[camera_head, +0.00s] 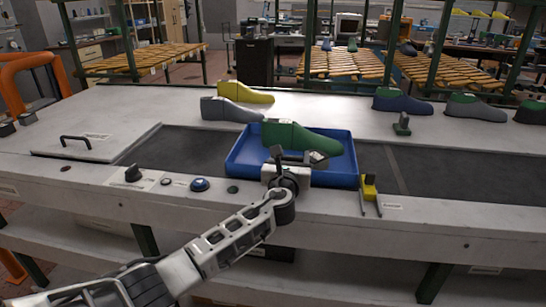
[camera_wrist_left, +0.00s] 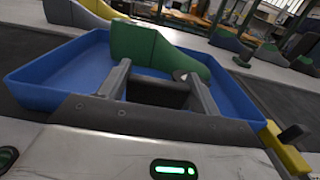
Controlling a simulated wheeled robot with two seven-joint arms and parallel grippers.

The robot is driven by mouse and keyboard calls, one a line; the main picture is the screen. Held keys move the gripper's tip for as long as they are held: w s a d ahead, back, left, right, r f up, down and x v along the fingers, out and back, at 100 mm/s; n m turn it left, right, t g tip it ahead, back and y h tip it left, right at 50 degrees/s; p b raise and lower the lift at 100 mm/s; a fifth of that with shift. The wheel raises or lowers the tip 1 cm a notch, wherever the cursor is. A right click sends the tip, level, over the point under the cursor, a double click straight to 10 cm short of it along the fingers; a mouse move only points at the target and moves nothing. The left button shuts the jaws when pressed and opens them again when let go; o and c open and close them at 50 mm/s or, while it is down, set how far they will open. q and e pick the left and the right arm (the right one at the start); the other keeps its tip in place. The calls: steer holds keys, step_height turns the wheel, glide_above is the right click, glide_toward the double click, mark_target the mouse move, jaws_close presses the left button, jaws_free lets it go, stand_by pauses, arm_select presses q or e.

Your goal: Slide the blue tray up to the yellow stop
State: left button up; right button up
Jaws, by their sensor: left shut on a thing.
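The blue tray (camera_head: 240,165) sits on the dark belt strip with a green shoe last (camera_head: 300,138) lying in it. The yellow stop (camera_head: 369,188) stands at the tray's right front corner; whether they touch I cannot tell. The stop also shows in the left wrist view (camera_wrist_left: 285,150), close to the tray's corner (camera_wrist_left: 250,112). My left gripper (camera_head: 297,157) is at the tray's front wall, its fingers shut on a dark part at the tray's front, in front of the green last; the exact contact is partly hidden. My right gripper is out of view.
Behind the tray are a grey last (camera_head: 230,109) and a yellow last (camera_head: 245,92). Blue (camera_head: 402,103) and grey (camera_head: 475,107) lasts stand at the back right. Knobs and buttons (camera_head: 200,184) line the front edge. The belt right of the stop is clear.

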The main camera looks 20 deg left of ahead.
arm_select(q)
steer(key=shift+w+d+r, duration=0.1)
steer(key=shift+d, duration=0.5)
steer(key=o, duration=1.4)
steer(key=shift+a, duration=0.1)
steer(key=shift+s, duration=0.3)
steer(key=v, duration=1.5)
steer(key=shift+s+p, duration=0.2)
steer(key=shift+p, duration=0.2)
